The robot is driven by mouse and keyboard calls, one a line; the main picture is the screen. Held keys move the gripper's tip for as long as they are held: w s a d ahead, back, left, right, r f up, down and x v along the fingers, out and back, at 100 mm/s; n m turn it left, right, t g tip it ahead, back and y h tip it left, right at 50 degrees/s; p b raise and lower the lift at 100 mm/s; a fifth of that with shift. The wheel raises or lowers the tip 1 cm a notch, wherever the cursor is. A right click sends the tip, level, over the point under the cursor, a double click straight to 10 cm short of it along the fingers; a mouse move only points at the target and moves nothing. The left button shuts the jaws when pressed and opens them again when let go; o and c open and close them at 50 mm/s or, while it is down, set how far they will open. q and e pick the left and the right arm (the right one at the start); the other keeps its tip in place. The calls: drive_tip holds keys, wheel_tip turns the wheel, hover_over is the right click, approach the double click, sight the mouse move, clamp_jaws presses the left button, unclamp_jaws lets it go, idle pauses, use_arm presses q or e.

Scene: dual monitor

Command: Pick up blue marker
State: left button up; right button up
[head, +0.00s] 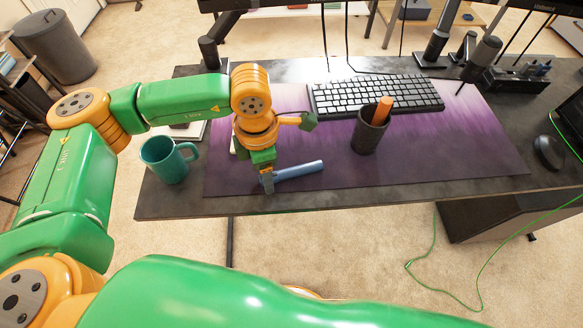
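The blue marker (300,170) lies on the purple desk mat (440,160), near the front edge of the desk. My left gripper (268,183) points down at the marker's left end, which it partly covers. The fingers look small from here, and I cannot tell whether they are open or closed around the marker. The marker seems to rest on the mat, slightly slanted, with its right end farther back. My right gripper is not in view.
A teal mug (165,161) stands left of the mat. A dark cup (367,136) holding an orange marker (383,111) stands right of the blue marker. A keyboard (375,95) lies behind, monitor stands farther back, and a mouse (548,152) at right. The mat's front right is clear.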

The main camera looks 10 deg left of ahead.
use_arm(q)
drive_tip(key=shift+w+f, duration=0.15)
drive_tip(key=shift+f, duration=0.55)
drive_tip(key=shift+w+f, duration=0.15)
drive_tip(key=c, duration=0.5)
clamp_jaws()
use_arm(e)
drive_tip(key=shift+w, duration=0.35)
